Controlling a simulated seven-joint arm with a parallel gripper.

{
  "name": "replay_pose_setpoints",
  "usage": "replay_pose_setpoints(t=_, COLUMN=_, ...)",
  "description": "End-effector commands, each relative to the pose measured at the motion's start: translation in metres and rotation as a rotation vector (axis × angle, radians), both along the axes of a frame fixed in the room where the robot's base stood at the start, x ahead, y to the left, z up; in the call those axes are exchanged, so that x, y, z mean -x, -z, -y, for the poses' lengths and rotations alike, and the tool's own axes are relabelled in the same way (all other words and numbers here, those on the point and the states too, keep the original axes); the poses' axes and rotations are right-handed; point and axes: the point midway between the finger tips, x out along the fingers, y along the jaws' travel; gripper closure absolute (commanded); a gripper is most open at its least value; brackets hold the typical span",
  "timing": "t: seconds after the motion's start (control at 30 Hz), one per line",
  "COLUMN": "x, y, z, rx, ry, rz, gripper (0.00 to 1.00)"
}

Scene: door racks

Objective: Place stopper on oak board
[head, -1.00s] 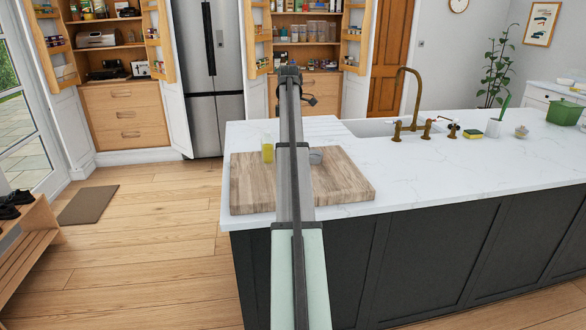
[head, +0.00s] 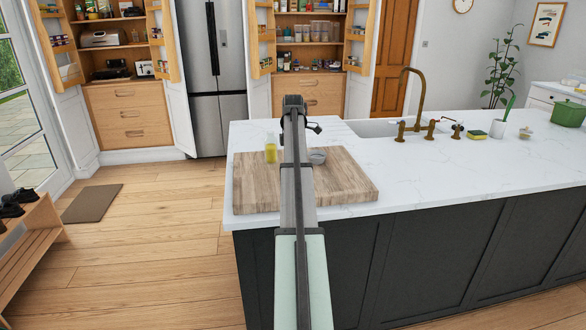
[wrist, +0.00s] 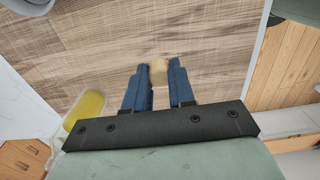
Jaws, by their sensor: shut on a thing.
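A small tan cork-like stopper (wrist: 158,72) shows in the wrist view between the tips of my gripper's two blue fingers. My gripper (wrist: 159,78) is shut on it. The oak board (wrist: 120,30) fills the view beyond the fingers; I cannot tell whether the stopper touches it or hangs above it. In the head view the board (head: 345,185) lies on the near left corner of the white island top. My arm crosses in front of the board there, and the fingers and stopper are hidden.
A bottle of yellow liquid (head: 271,150) stands on the board's left part, close beside my gripper in the wrist view (wrist: 84,108). A grey bowl (head: 317,156) sits right of my arm. The board's right part is clear. A brass tap (head: 416,95) stands farther right.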

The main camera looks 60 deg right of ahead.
Motion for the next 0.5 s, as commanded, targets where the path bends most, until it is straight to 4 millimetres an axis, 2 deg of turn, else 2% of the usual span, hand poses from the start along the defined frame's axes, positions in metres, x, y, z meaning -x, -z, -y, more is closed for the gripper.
replay_pose_setpoints(t=0.23, x=0.001, y=0.029, z=-0.001, rx=-0.001, ry=0.000, rz=-0.001, gripper=1.00)
replay_pose_setpoints(t=0.5, x=0.000, y=0.033, z=0.000, rx=0.000, ry=0.000, rz=0.000, gripper=1.00)
